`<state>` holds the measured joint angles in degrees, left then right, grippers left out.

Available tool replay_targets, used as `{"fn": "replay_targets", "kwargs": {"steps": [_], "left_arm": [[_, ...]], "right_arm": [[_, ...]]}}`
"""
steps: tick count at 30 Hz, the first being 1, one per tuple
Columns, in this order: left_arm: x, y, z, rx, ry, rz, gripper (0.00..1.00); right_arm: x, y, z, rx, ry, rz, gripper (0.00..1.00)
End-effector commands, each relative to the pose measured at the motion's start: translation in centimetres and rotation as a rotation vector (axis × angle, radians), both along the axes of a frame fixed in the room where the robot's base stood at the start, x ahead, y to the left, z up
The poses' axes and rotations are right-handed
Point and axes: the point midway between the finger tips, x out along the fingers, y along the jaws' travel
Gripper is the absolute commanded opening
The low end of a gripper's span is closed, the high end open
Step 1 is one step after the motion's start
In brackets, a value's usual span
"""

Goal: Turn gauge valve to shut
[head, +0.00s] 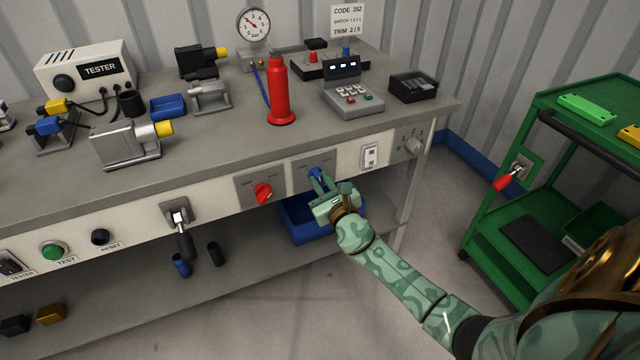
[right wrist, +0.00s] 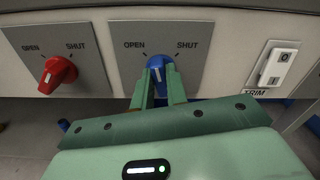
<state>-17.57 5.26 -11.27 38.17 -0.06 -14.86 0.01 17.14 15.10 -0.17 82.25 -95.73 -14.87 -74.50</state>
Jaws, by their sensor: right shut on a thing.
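A blue valve knob (right wrist: 157,66) with a white mark sits on a grey plate (right wrist: 190,70) lettered OPEN at left and SHUT at right. The mark is close to upright; I cannot tell its exact setting. My right gripper (right wrist: 160,88) is shut on this blue knob, one finger on each side. In the head view, the right gripper (head: 319,180) partly covers the blue knob (head: 315,172) at the bench front. The pressure gauge (head: 253,25) stands at the back of the bench, with a blue hose running down from its base. My left gripper is out of view.
A red knob (right wrist: 57,72) on a similar OPEN and SHUT plate is just left. A white TRIM switch (right wrist: 279,67) is to the right. A blue bin (head: 292,222) sits below the bench front. A green cart (head: 480,190) stands at the right, with floor between.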

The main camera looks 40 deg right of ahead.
Motion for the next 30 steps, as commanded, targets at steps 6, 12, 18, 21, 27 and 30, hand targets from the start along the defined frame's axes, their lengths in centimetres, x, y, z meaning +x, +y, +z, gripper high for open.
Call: {"fn": "replay_targets", "kwargs": {"steps": [6, 12, 18, 21, 27, 30], "left_arm": [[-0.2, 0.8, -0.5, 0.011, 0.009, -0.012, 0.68], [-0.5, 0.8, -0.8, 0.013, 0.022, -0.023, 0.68], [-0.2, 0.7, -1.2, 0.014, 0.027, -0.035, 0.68], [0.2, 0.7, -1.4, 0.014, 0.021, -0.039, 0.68], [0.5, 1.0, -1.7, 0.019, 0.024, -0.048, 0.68], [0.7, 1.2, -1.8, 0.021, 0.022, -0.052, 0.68]], "right_arm": [[-0.1, -0.1, -0.4, 0.198, -0.044, 0.001, 0.0], [-0.1, -0.1, -0.4, 0.384, -0.088, 0.001, 0.0], [-0.1, -0.2, -0.4, 0.569, -0.133, 0.0, 0.0], [-0.1, -0.2, -0.4, 0.656, -0.153, 0.0, 0.0], [-0.1, -0.3, -0.4, 0.809, -0.191, -0.001, 0.0], [-0.2, -0.3, -0.4, 0.869, -0.204, -0.001, 0.0]]}}
